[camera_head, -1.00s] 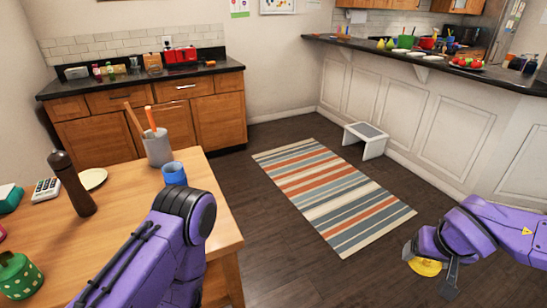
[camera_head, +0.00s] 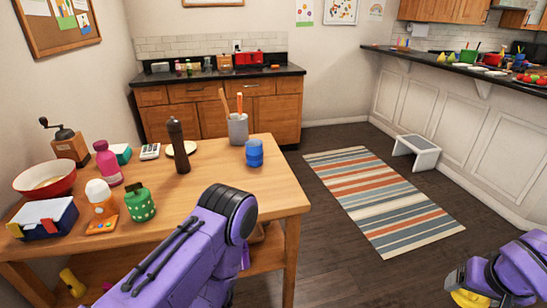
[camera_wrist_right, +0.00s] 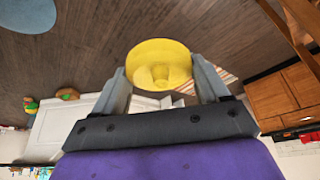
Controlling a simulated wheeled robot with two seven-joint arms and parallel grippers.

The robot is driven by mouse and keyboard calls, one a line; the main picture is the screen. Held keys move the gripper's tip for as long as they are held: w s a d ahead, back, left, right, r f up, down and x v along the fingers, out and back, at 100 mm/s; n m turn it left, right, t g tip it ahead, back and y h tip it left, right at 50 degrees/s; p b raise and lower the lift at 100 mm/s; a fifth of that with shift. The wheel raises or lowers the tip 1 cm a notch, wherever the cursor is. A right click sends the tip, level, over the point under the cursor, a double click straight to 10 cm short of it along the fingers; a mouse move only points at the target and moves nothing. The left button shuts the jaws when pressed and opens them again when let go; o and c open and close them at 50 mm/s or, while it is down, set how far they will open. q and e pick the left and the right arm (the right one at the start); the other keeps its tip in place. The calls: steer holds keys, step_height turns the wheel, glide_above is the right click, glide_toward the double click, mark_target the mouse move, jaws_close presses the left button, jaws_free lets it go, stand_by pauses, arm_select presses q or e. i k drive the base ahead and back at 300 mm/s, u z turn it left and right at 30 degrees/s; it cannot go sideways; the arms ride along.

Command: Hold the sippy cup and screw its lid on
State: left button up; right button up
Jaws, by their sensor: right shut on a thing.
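A yellow round lid with a spout (camera_wrist_right: 160,60) is held between the two grey fingers of my right gripper (camera_wrist_right: 158,80), seen in the right wrist view. In the head view the lid (camera_head: 470,299) shows partly at the bottom right, away from the table. A blue cup (camera_head: 254,154) stands upright near the right end of the wooden table (camera_head: 215,183), apart from both arms. I cannot tell whether its top is open. My left arm reaches in from the bottom, but its gripper is out of view.
A grey utensil holder (camera_head: 238,128) stands just behind the blue cup. A pepper mill (camera_head: 178,146), a plate and a green polka-dot container (camera_head: 140,203) are further left. A striped rug (camera_head: 375,195) and a step stool (camera_head: 416,150) lie on the floor to the right.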

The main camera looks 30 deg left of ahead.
mark_target(254, 152)
steer(key=u, duration=1.05)
steer(key=i, duration=0.5)
